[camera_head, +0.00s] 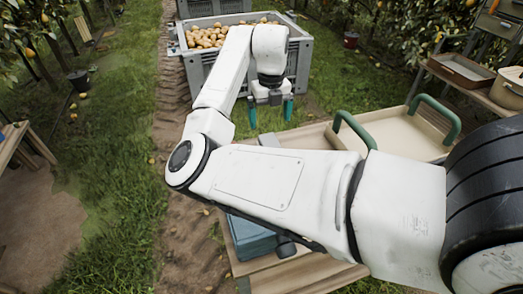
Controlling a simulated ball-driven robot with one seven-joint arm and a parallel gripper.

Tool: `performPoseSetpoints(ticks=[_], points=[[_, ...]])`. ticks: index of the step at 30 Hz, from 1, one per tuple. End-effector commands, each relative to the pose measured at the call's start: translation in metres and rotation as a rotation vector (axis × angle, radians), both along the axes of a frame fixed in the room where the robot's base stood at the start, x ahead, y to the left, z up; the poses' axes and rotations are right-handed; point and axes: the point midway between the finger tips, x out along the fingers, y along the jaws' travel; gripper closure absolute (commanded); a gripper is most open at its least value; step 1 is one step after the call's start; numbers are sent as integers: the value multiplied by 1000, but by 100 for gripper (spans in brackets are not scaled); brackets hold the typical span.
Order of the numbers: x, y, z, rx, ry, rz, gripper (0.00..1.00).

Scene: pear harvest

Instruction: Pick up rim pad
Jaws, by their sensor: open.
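My gripper (271,111) points down with its two teal fingers apart and nothing between them. It is in front of the near wall of a large grey crate (301,66) filled with pears. I cannot make out with certainty which thing is the rim pad. A small grey piece (268,140) shows at the table's far edge, just below the gripper in the picture and partly behind my arm. A narrow dark piece (173,51) sits by the crate's left rim. Neither can be told clearly as the pad.
A wooden table (310,275) lies under my arm, with a cream tray with green handles (400,138) at right. A blue box (251,238) is partly hidden by my arm. A shelf with trays (461,68) stands right, a wooden bench (12,142) left. Grass is open between.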

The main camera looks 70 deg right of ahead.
Motion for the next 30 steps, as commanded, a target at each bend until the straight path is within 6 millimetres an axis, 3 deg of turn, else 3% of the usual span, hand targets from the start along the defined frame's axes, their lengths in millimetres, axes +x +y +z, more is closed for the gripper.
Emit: performPoseSetpoints(ticks=[12, 17, 25, 30], points=[[-1, 0, -54, 2, 2, 1, 1], [-1, 0, -63, 1, 1, 0, 1], [-5, 0, -100, 2, 2, 2, 1], [-4, 0, -111, 1, 1, 0, 1]])
